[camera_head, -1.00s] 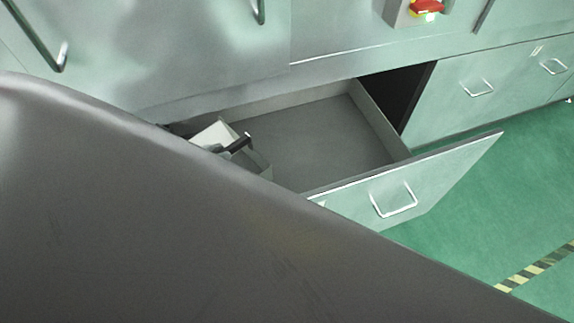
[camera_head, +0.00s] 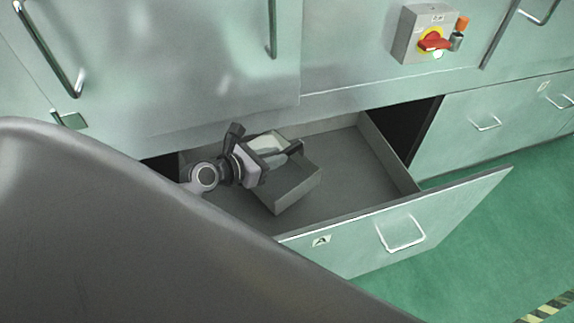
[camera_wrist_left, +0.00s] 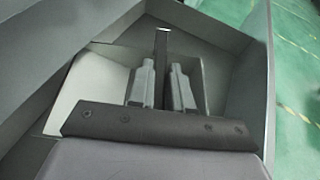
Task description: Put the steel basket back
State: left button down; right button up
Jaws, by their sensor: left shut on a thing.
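The steel basket (camera_head: 297,190) is a grey open-topped box. In the head view it shows inside the outline of the open drawer (camera_head: 395,165), toward its left part and turned at an angle to the drawer walls. I cannot tell whether it touches the drawer floor. My left gripper (camera_head: 287,155) reaches over the basket from the left. In the left wrist view the fingers of the left gripper (camera_wrist_left: 161,80) are shut on a thin upright part of the basket (camera_wrist_left: 161,45), seen edge-on. My right gripper is not in view.
The drawer front (camera_head: 440,220), with a handle and a label, stands out over the green floor (camera_head: 480,240). Closed cabinet doors and a red switch (camera_head: 433,43) are behind. The right part of the drawer is bare. A large grey part of mine hides the lower left.

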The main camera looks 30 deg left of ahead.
aim_at(291, 147)
pick_arm(q)
jog(key=w, duration=0.2)
jog(key=w+d, duration=0.1)
jog(key=shift+w+d+r, duration=0.1)
jog(key=shift+w+d, duration=0.05)
jog(key=shift+w, duration=0.2)
jog(key=f, duration=0.1)
jog(key=f+b, duration=0.1)
jog(key=f, duration=0.1)
jog(key=shift+w, duration=0.25)
jog(key=shift+f+b, duration=1.3)
jog(key=shift+f, duration=0.85)
jog(key=shift+r, duration=0.1)
jog(key=c, duration=1.4)
grip_release()
jog(key=shift+f, duration=0.2)
jog(key=o, duration=0.3)
jog(key=shift+o, duration=0.2)
